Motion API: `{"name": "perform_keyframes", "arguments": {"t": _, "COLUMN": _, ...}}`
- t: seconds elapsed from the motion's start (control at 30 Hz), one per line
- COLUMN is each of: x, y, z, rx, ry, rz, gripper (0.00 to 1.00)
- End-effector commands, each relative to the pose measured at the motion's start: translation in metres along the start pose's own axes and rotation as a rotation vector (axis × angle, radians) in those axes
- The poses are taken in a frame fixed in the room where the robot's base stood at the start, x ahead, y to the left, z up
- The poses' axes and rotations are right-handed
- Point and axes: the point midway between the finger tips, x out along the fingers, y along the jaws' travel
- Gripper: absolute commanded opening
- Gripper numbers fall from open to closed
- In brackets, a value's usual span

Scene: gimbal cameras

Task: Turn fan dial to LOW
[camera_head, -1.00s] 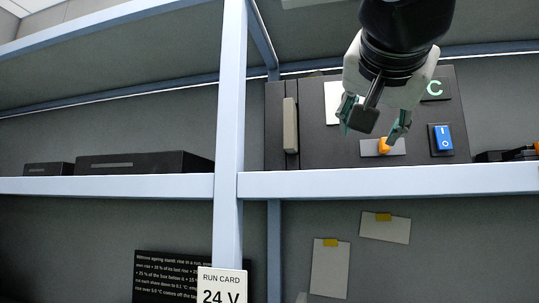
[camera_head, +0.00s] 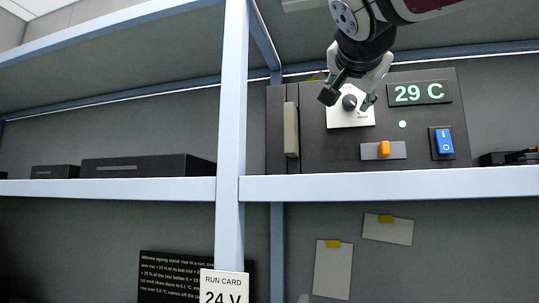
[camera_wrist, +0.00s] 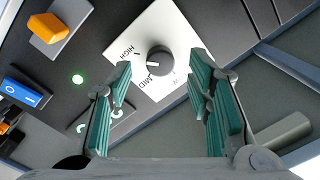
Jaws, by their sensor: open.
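The fan dial (camera_wrist: 160,60) is a dark round knob on a white plate (camera_wrist: 178,28), seen in the wrist view. The plate reads HIGH and MID, with a third label too small to read. A pale line on the knob points toward the MID side. The head view shows the knob (camera_head: 349,102) on its plate (camera_head: 351,118), partly behind my gripper (camera_head: 348,97). In the wrist view my gripper (camera_wrist: 164,75) is open, its green-padded fingers on either side of the knob in the picture. I cannot tell whether they touch it.
The dark panel (camera_head: 420,125) also carries a display (camera_head: 419,92) reading 29 C, a lit green lamp (camera_head: 402,124), an orange slider (camera_head: 384,149) and a blue rocker switch (camera_head: 444,142). A shelf beam (camera_head: 400,184) runs below, and a post (camera_head: 231,120) stands left.

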Motion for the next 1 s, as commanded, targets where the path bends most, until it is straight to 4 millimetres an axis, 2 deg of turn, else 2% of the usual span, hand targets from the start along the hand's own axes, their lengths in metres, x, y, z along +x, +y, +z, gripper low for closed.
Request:
{"name": "perform_keyframes", "arguments": {"t": 0.2, "x": 0.024, "y": 0.000, "z": 0.000, "rx": 0.000, "ry": -0.001, "rz": 0.001, "gripper": 0.46}}
{"name": "perform_keyframes", "arguments": {"t": 0.57, "x": 0.030, "y": 0.000, "z": 0.000, "rx": -0.001, "ry": 0.001, "rz": 0.000, "gripper": 0.46}}
{"name": "perform_keyframes", "arguments": {"t": 0.6, "x": 0.030, "y": 0.000, "z": 0.000, "rx": -0.001, "ry": 0.001, "rz": 0.000, "gripper": 0.44}}
{"name": "perform_keyframes", "arguments": {"t": 0.8, "x": 0.030, "y": 0.000, "z": 0.000, "rx": -0.001, "ry": 0.000, "rz": 0.000, "gripper": 0.00}}
{"name": "perform_keyframes", "arguments": {"t": 1.0, "x": 0.030, "y": 0.000, "z": 0.000, "rx": -0.004, "ry": 0.000, "rz": 0.001, "gripper": 0.00}}
